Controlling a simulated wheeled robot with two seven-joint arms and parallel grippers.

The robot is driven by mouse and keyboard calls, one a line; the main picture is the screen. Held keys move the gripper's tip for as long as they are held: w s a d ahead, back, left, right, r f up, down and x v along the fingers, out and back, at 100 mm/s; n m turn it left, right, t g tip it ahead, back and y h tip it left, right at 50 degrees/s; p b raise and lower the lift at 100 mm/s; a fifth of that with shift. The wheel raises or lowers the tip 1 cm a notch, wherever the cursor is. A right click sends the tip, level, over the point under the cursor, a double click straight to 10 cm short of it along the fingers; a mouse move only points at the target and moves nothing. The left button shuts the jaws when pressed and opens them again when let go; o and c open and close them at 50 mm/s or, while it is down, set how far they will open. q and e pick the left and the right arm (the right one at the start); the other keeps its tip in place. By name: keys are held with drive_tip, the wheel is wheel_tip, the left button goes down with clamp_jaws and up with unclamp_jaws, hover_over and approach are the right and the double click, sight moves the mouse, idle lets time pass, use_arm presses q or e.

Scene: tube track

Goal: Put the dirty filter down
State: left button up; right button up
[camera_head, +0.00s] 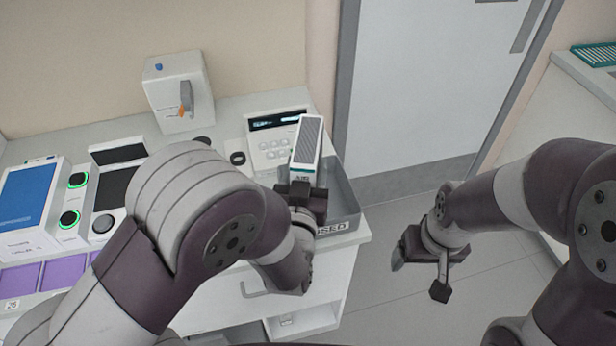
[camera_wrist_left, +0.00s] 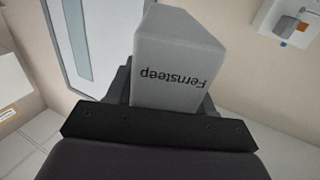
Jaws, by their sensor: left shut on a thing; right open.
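The dirty filter (camera_head: 307,141) is a white block with a dark ribbed face. It stands up from my left gripper (camera_head: 301,188), which is shut on its lower end. In the left wrist view the filter (camera_wrist_left: 178,65) shows a light grey side with the word "Fernsteep", between the fingers of my left gripper (camera_wrist_left: 165,95). In the head view the filter is over a grey tray (camera_head: 345,200) whose front label ends in "SED". I cannot tell whether filter and tray touch. My right gripper (camera_head: 425,265) is open and empty over the floor, right of the counter.
A white box with a lever (camera_head: 180,90) is at the back. Devices with green-ringed buttons (camera_head: 75,195) and purple pads (camera_head: 50,275) are at left. A door (camera_head: 420,80) is beyond.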

use_arm(q)
drive_tip(key=w+f, duration=0.2)
drive_tip(key=w, duration=0.1)
drive_tip(key=w+a+f, duration=0.1)
drive_tip(key=w, duration=0.1)
drive_tip(key=f, duration=0.3)
drive_tip(key=shift+s+f+p, duration=0.2)
drive_tip(key=shift+f+p, duration=0.15)
drive_tip(key=shift+w, duration=0.1)
use_arm(e)
drive_tip(key=shift+w+a+r, duration=0.1)
drive_tip(key=shift+w+r, duration=0.1)
drive_tip(key=shift+r, duration=0.05)
use_arm(q)
drive_tip(key=shift+f, duration=0.1)
drive_tip(key=shift+f+b, duration=0.6)
drive_tip(key=shift+b, duration=0.1)
drive_tip(key=o, duration=1.1)
drive_tip(key=shift+o, duration=0.2)
use_arm(e)
drive_tip(key=shift+f, duration=0.55)
use_arm(q)
drive_tip(key=shift+r, duration=0.15)
use_arm(e)
drive_tip(key=shift+r, duration=0.1)
